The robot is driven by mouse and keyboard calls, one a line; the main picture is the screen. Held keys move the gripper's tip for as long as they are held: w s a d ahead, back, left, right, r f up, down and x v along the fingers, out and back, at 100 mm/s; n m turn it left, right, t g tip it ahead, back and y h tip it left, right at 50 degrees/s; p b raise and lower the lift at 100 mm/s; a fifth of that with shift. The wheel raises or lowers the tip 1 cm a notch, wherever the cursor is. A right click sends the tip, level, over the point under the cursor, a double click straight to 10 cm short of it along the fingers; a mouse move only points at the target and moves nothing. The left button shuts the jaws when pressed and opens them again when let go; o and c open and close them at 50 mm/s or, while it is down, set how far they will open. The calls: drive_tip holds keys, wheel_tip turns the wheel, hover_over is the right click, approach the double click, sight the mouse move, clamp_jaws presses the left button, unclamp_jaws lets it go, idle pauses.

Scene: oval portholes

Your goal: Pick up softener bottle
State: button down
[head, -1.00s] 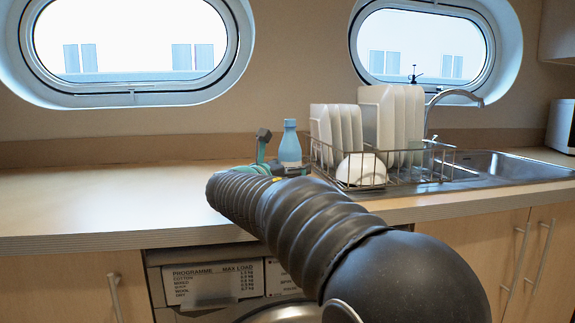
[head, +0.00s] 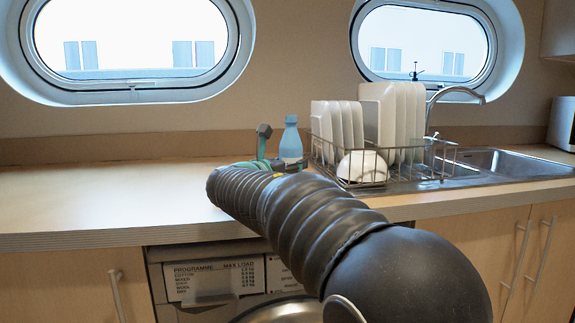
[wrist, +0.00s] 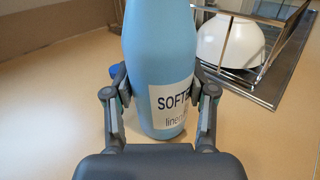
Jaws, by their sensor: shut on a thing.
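The softener bottle (head: 291,140) is light blue with a white label. In the head view it stands upright on the counter, left of the dish rack, its lower part partly hidden by my arm. In the wrist view the bottle (wrist: 160,60) fills the middle, its label reading "SOFT". My gripper (wrist: 160,85) is shut on the bottle, one finger against each side. In the head view my gripper (head: 268,150) is mostly hidden behind my arm. Whether the bottle's base touches the counter I cannot tell.
A wire dish rack (head: 400,172) with white plates and a white bowl (head: 362,167) stands close to the right of the bottle. The sink (head: 500,165) is further right. The counter (head: 110,195) to the left is clear.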

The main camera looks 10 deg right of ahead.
sight(285, 149)
drive_tip(key=shift+r, duration=1.95)
drive_tip(key=s+d+r, duration=0.6)
drive_tip(key=d+r, duration=0.1)
drive_tip(key=d, duration=0.3)
drive_tip(key=shift+s, duration=0.2)
drive_tip(key=shift+a+f, duration=0.1)
